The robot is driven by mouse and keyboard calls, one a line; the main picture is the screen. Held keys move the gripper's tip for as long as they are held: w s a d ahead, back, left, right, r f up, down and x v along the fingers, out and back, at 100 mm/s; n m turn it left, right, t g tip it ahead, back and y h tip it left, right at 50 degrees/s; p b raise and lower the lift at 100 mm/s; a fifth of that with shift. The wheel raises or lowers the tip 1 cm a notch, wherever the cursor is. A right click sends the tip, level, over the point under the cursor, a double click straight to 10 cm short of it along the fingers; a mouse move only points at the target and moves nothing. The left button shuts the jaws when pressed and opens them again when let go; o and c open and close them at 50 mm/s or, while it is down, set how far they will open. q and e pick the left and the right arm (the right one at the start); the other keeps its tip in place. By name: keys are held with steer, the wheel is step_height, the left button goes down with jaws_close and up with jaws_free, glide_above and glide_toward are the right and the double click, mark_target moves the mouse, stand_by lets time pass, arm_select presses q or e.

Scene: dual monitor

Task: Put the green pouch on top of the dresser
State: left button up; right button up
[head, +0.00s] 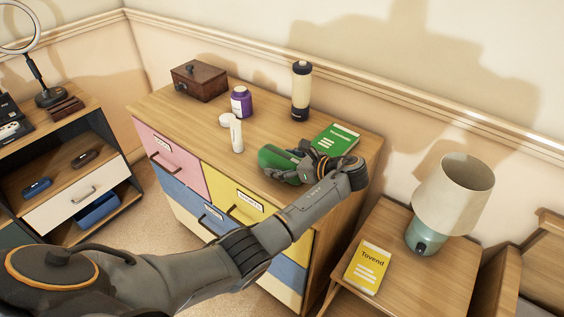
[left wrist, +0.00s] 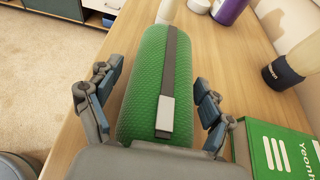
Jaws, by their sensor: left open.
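The green pouch (head: 272,157) is on the wooden top of the dresser (head: 190,118), near its front edge. It also shows in the left wrist view (left wrist: 145,85), a rounded green textured shape with a dark strip and a grey tab. My left gripper (head: 297,168) is at the pouch, partly hiding it in the head view. In the left wrist view its fingers (left wrist: 152,90) are open, one on each side of the pouch. I cannot tell whether they touch it. My right gripper is not in view.
A green book (head: 338,138) lies right beside the gripper. A dark-capped bottle (head: 301,92), purple jar (head: 241,102), white tube (head: 237,136) and brown box (head: 199,80) stand on the dresser. A nightstand with a lamp (head: 453,195) and yellow book (head: 368,267) is at right.

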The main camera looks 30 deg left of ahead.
arm_select(q)
steer(key=shift+r, duration=0.1)
steer(key=shift+d+r, duration=0.15)
steer(key=shift+d, duration=0.15)
steer(key=v, duration=1.1)
steer(key=shift+s+d, duration=0.1)
steer(key=shift+d, duration=0.1)
